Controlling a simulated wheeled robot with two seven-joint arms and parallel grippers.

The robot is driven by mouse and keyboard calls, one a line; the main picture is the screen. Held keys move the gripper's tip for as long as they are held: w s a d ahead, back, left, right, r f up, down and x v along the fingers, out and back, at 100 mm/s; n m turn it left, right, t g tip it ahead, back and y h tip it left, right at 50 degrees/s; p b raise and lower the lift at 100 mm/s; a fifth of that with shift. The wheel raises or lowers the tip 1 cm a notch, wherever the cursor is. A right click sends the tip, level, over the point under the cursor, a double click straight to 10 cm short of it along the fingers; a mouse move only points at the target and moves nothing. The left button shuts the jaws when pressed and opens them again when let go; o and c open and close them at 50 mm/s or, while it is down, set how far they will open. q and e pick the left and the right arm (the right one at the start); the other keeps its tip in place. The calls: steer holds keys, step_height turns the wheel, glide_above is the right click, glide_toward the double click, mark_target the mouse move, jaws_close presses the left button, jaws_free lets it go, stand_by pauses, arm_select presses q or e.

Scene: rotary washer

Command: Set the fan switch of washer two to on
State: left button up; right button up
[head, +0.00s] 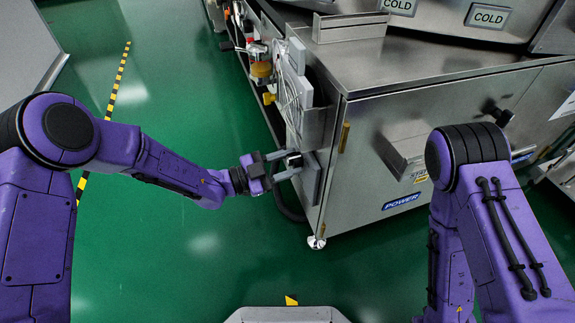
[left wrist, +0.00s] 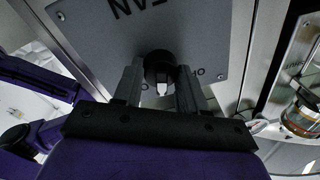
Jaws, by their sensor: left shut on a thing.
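The fan switch is a round black knob (left wrist: 160,66) with a white pointer mark, on a grey panel (left wrist: 215,25) whose large lettering appears upside down in the left wrist view. The white mark points toward the bottom of that picture; the small position labels are partly hidden by the fingers. My left gripper (left wrist: 160,88) is shut on the knob, one finger on each side. In the head view, my left gripper (head: 288,164) reaches the side of the steel washer (head: 450,90), and the knob (head: 294,160) shows small between the fingers. My right gripper is not in view.
A power label (head: 402,202) and a small tray-like ledge (head: 405,150) are on the washer's front. A yellow and red fitting (head: 261,68) stands farther along its side. The green floor (head: 190,240) is clear to the left.

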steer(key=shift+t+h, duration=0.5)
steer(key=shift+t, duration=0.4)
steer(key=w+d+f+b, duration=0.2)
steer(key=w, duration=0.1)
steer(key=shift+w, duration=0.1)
arm_select(q)
steer(key=m, duration=0.6)
steer(key=shift+f+g, duration=0.15)
steer(key=shift+g, duration=0.15)
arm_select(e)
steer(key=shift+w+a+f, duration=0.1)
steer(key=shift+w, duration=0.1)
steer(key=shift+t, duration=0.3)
arm_select(q)
steer(key=o, duration=1)
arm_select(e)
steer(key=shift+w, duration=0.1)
arm_select(q)
steer(key=shift+o, duration=0.2)
